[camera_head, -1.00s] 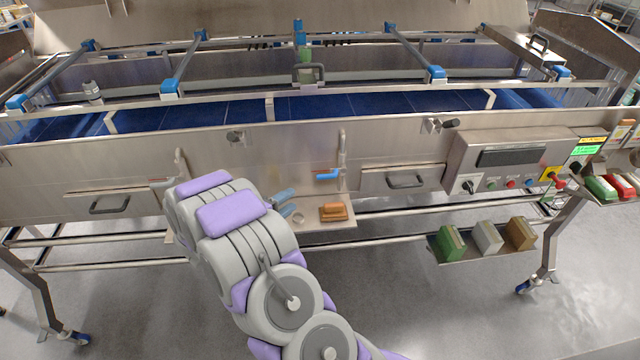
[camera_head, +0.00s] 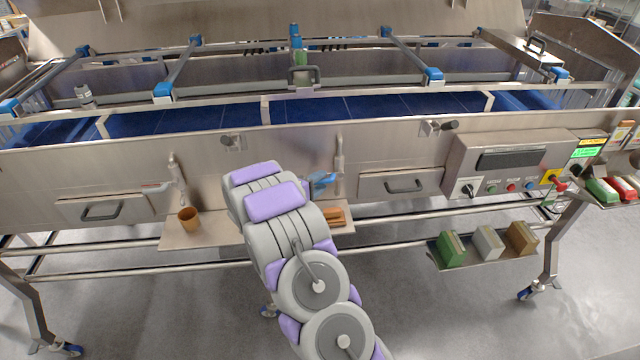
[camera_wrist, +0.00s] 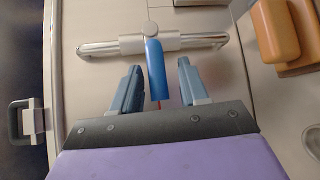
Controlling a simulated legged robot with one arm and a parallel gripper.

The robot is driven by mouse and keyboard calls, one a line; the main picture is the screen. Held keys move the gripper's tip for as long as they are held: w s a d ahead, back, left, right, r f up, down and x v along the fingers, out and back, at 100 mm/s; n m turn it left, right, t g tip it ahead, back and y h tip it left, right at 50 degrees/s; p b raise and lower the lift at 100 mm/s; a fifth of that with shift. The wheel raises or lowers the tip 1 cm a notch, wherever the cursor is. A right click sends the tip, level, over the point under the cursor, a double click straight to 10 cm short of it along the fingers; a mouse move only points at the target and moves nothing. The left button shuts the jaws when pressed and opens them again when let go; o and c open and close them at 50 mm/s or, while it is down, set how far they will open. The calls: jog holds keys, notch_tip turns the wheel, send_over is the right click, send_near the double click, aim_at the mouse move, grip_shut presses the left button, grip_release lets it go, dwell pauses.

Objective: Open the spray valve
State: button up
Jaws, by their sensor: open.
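The spray valve shows in the wrist view as a blue lever (camera_wrist: 156,70) on a horizontal silver pipe (camera_wrist: 187,41). The lever points from the pipe toward my gripper (camera_wrist: 156,82). My gripper is open, with one blue-grey finger on each side of the lever's free end. Whether either finger touches it I cannot tell, but gaps show on both sides. In the head view my arm partly hides this spot; the gripper's blue tip (camera_head: 322,183) shows just past the arm, in front of the upright pipe (camera_head: 339,158).
An orange-brown block (camera_head: 335,216) lies on the shelf right of my arm. A brown cup (camera_head: 188,220) stands on the shelf's left part (camera_head: 215,238). A drawer handle (camera_head: 404,186) and a control box (camera_head: 510,160) are to the right. The floor in front is clear.

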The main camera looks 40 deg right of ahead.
jog(key=shift+w+d, duration=0.1)
jog(key=shift+d, duration=0.3)
jog(key=shift+f, duration=0.1)
grip_shut()
dwell(0.3)
